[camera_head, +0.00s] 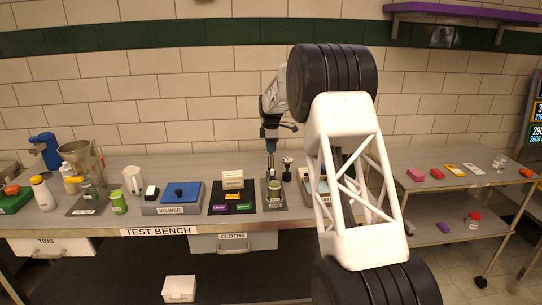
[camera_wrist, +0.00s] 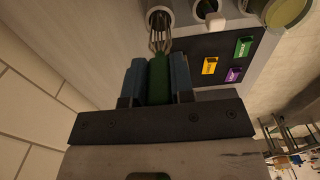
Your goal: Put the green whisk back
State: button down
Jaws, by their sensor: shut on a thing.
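My gripper (camera_head: 271,150) is above the back of the test bench, pointing down. In the wrist view my gripper (camera_wrist: 160,80) has its blue fingers shut on the green handle of the whisk (camera_wrist: 159,72). The whisk's wire head (camera_wrist: 160,36) points away from the fingers, toward a round grey-rimmed opening (camera_wrist: 160,13). The wires overlap its near rim in the picture; I cannot tell whether they are inside it or above it. In the head view the whisk is small and hard to make out below the fingers, over a grey holder (camera_head: 275,208).
A black mat (camera_head: 217,206) with green, yellow and purple labels lies left of the holder. A dark-topped utensil (camera_head: 287,164) stands close on the right. The viewer box (camera_head: 163,205) is farther left. A side table (camera_head: 430,184) with small items is at right.

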aim_at(271, 155)
jog(key=shift+f, duration=2)
jog(key=c, duration=1)
grip_release()
jog(key=shift+r, duration=6.15)
